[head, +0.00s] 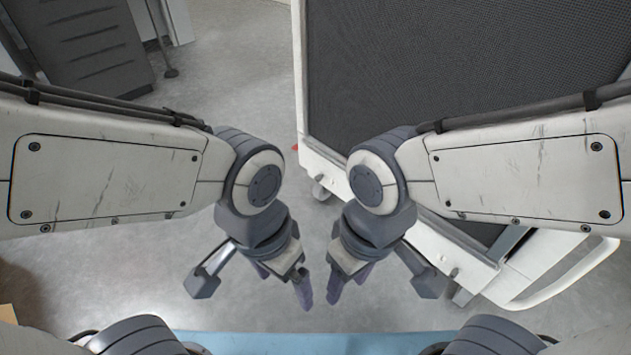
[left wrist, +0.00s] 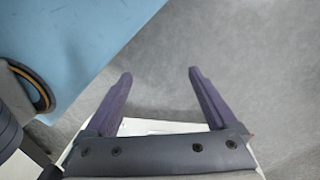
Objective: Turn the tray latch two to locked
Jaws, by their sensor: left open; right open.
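No tray latch can be made out in either view. My left gripper (head: 284,282) hangs near the middle of the head view, open and empty above the grey floor. Its two purple fingers stand apart in the left wrist view (left wrist: 159,73), with nothing between them. My right gripper (head: 348,280) hangs just to the right of the left one, open, with no object seen in it. The two grippers are close together but apart.
A white cart with a dark mesh panel (head: 450,65) stands at the right, partly behind my right arm; its white handle (head: 575,280) curves at lower right. A dark grey cabinet (head: 90,50) stands at upper left. Open floor (head: 240,60) lies between them.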

